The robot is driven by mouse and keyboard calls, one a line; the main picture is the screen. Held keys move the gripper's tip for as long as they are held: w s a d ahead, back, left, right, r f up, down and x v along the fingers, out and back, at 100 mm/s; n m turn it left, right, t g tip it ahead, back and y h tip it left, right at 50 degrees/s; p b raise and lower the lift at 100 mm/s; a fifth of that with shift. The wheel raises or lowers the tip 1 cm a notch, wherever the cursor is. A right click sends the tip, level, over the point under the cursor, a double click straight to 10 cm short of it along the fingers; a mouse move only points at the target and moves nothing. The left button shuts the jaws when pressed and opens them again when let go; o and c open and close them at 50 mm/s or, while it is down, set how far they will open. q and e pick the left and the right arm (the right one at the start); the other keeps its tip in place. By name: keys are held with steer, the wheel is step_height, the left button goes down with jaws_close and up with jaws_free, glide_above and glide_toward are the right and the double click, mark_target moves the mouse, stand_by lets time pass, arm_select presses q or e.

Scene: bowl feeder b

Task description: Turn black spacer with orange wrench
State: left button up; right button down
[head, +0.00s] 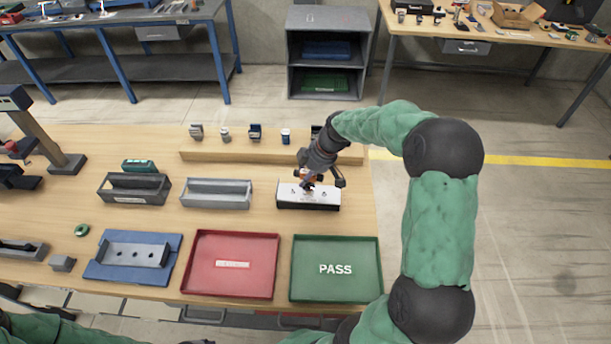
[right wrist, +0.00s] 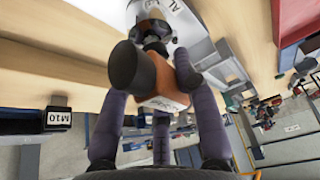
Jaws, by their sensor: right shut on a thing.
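My right gripper (head: 308,185) is over the white-topped box (head: 308,196) at the right of the workbench. In the right wrist view its fingers close around an orange tool (right wrist: 168,102), which looks like the orange wrench. The tool's far end points at the light plate with lettering (right wrist: 192,20). A dark round piece (right wrist: 153,31) shows at that end, in front of the plate; I cannot tell whether it is the black spacer or part of the tool, or whether it touches the plate. My left gripper is not in view.
Behind is a wooden ledge (head: 225,157) with several small holders. To the left stand a grey tray (head: 216,202) and a dark tray (head: 134,198). In front lie a red tray (head: 197,281), a green PASS tray (head: 363,286) and a blue fixture plate (head: 104,272).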

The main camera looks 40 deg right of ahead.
mark_target(302, 169)
stand_by(0.5)
steer(key=shift+n+b, duration=0.45)
steer(key=shift+n, duration=0.15)
steer(key=shift+r, duration=0.15)
steer(key=shift+r+p, duration=1.35)
steer(key=shift+r, duration=1.05)
